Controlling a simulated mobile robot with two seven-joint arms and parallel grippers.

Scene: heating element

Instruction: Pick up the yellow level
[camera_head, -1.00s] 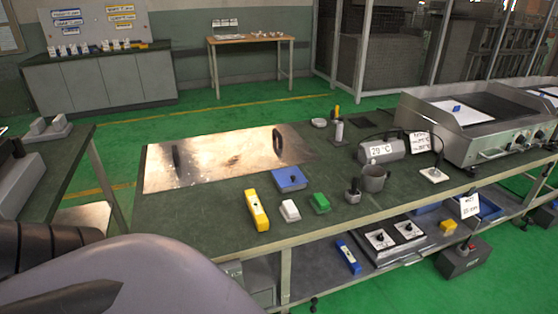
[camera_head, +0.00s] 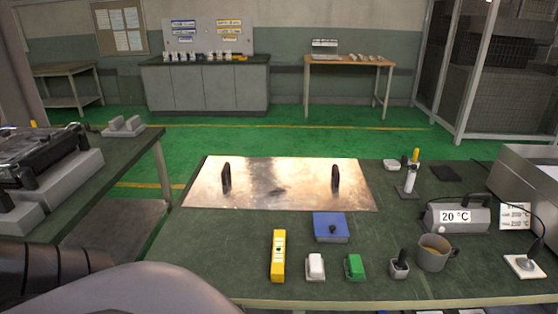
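The yellow level (camera_head: 278,257) lies on the dark green top of the workbench (camera_head: 200,262), near its front edge. It is a long yellow bar with a pale label, pointing away from me. A small white block (camera_head: 315,266) lies just to its right, apart from it. My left arm shows as a dark ribbed joint and grey link at the lower left, and it covers part of the bench's front left. Neither gripper is in view.
A metal plate with two black handles (camera_head: 280,183) lies behind the level. A blue box (camera_head: 331,227), a green block (camera_head: 354,267), a small dark-handled object (camera_head: 400,264), a mug (camera_head: 433,252) and a grey cylinder reading 20 °C (camera_head: 470,217) stand to the right. Bench left of the level is bare.

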